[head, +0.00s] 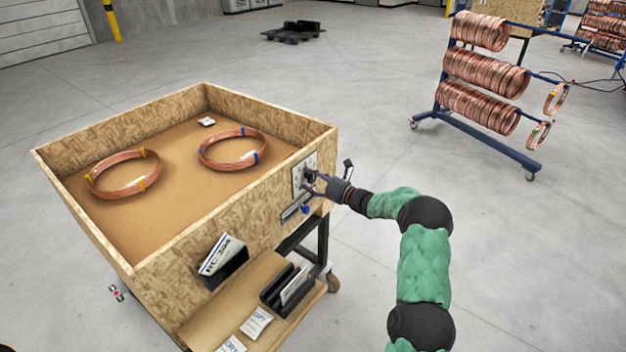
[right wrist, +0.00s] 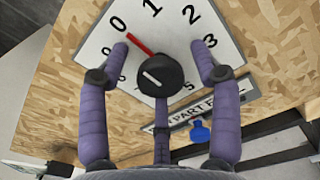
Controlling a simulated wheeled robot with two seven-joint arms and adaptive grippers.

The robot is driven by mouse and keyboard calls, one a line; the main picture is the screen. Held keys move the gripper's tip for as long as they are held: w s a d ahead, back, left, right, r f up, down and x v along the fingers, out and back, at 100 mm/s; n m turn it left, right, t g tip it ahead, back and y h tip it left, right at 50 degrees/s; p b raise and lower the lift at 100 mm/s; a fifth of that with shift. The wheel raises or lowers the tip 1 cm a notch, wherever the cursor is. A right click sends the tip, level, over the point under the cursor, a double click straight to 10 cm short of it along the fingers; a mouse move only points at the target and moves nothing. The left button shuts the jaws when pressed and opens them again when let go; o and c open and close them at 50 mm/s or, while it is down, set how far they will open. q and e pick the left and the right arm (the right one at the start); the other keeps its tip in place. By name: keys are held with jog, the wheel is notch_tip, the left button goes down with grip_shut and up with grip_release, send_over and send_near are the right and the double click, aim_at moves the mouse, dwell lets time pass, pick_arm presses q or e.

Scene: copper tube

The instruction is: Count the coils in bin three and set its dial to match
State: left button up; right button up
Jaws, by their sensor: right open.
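The plywood bin (head: 222,222) stands on a cart at left in the head view. Two copper coils lie flat on its floor: one with yellow tape (head: 101,189) at left, one with blue tape (head: 210,163) at right. The dial (head: 297,183) is on the bin's right outer face. In the right wrist view, the dial's white plate (right wrist: 222,52) carries printed numbers, and its black knob (right wrist: 152,76) has a red pointer aimed at 0. My right gripper (right wrist: 163,58) is open, its purple fingers spread around the knob; contact is unclear. My left gripper is out of view.
A shelf (head: 215,312) below the bin holds papers and a black holder (head: 284,287). A white card (head: 207,121) lies inside the bin. A blue knob (right wrist: 200,132) sits below the dial. A rack of copper coils (head: 478,100) stands at right; the floor between is clear.

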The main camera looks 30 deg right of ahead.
jog(key=c, duration=1.2)
jog(key=shift+o, duration=0.2)
jog(key=m+p, duration=0.1)
jog(key=p, duration=0.1)
jog(key=m+p, duration=0.2)
jog(key=shift+r+m, duration=0.2)
jog(key=shift+m, duration=0.1)
jog(key=m+p, duration=0.2)
jog(key=shift+d+m, duration=0.1)
jog(key=shift+m, duration=0.3)
jog(key=m+p, duration=0.2)
jog(key=m, duration=0.1)
jog(key=shift+p, duration=0.3)
jog(key=m+p, duration=0.1)
jog(key=m, duration=0.3)
jog(key=shift+f+m+p, duration=0.1)
jog(key=shift+m+p, duration=0.2)
